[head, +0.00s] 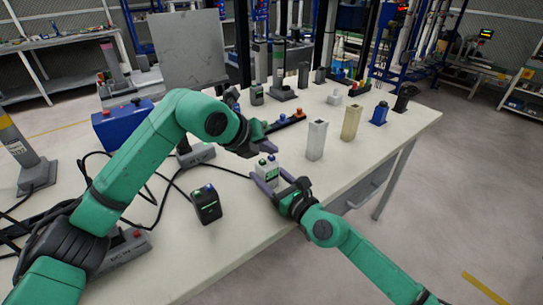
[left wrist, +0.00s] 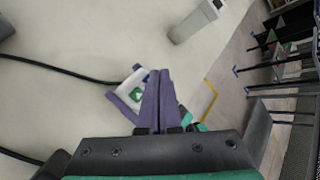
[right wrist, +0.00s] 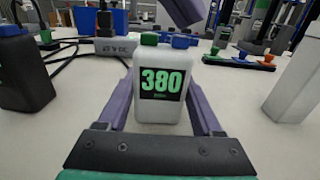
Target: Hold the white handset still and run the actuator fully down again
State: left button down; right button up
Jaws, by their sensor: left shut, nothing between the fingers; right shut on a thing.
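The white handset (head: 265,170) stands upright near the table's front edge, with a green and a blue button on top. In the right wrist view the handset (right wrist: 160,108) shows a black label reading 380. My right gripper (head: 269,180) is shut on it, one finger on each side. My left gripper (head: 270,147) is shut and empty, just above and behind the handset's top. In the left wrist view its closed fingers (left wrist: 158,80) partly hide the handset (left wrist: 128,97), and the green button shows beside them. I cannot tell which grey column is the handset's actuator.
A black handset (head: 206,205) stands left of the white one. A cable runs left toward grey boxes (head: 196,154). A grey column (head: 30,165) stands at far left. White (head: 316,139) and beige (head: 350,122) blocks stand right.

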pick_arm(q)
jog(key=shift+f, duration=0.5)
dwell(1.8)
jog(key=shift+r, duration=0.1)
dwell(1.4)
jog(key=shift+r, duration=0.85)
notch_tip(320, 180, up, 5)
jog(key=shift+r, duration=0.1)
dwell(0.6)
pick_arm(e)
jog(key=o, duration=1.5)
jog(key=shift+o, duration=0.2)
